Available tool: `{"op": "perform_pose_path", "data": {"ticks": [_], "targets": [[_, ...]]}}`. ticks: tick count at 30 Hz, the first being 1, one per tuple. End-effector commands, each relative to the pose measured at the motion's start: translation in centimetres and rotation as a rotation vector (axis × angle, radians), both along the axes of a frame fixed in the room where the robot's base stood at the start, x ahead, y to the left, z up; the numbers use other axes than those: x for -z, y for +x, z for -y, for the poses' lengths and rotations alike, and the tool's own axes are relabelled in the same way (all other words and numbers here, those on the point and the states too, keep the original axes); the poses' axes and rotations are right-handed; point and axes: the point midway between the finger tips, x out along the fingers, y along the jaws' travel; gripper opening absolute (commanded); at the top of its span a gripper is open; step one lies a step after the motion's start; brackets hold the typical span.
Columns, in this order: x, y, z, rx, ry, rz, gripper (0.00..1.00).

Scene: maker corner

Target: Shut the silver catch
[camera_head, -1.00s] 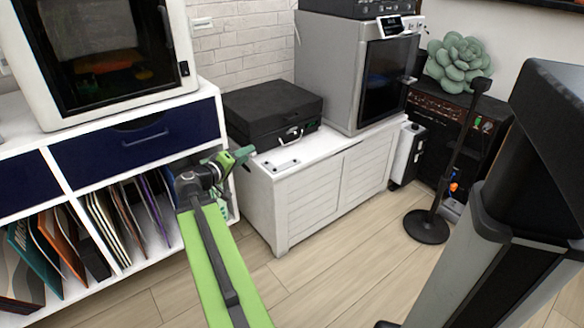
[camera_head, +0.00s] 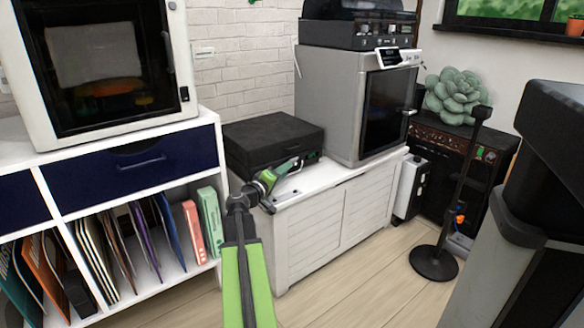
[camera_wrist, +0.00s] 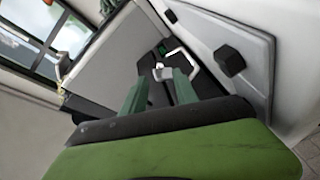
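A black case (camera_head: 272,138) lies closed on the white cabinet, and its dark front shows in the wrist view (camera_wrist: 150,62). A small silver piece (camera_wrist: 162,73), which looks like the catch, shows on that front between my fingertips, beside a pale bent handle (camera_wrist: 184,60). I cannot tell whether the catch is up or down. My gripper (camera_head: 292,166) is in front of the case, above the cabinet top. In the wrist view my gripper (camera_wrist: 160,88) has its two green fingers apart, with nothing held. In the head view the gripper hides the catch.
The white cabinet (camera_head: 330,208) also bears a large grey machine (camera_head: 335,100) close right of the case. A pale plate with dark knobs (camera_wrist: 252,62) lies beside the gripper. A white shelf (camera_head: 190,282) with folders stands left. A black stand (camera_head: 434,262) is at right.

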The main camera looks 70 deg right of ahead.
Motion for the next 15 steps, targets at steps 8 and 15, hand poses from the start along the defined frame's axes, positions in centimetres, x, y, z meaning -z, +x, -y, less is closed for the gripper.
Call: {"op": "perform_pose_path", "data": {"ticks": [8, 15], "targets": [[0.0, -1.1, 4.7, 0.001, 0.0, 0.0, 0.35], [0.0, -1.3, 5.2, 0.001, 0.0, 0.0, 0.35]]}}
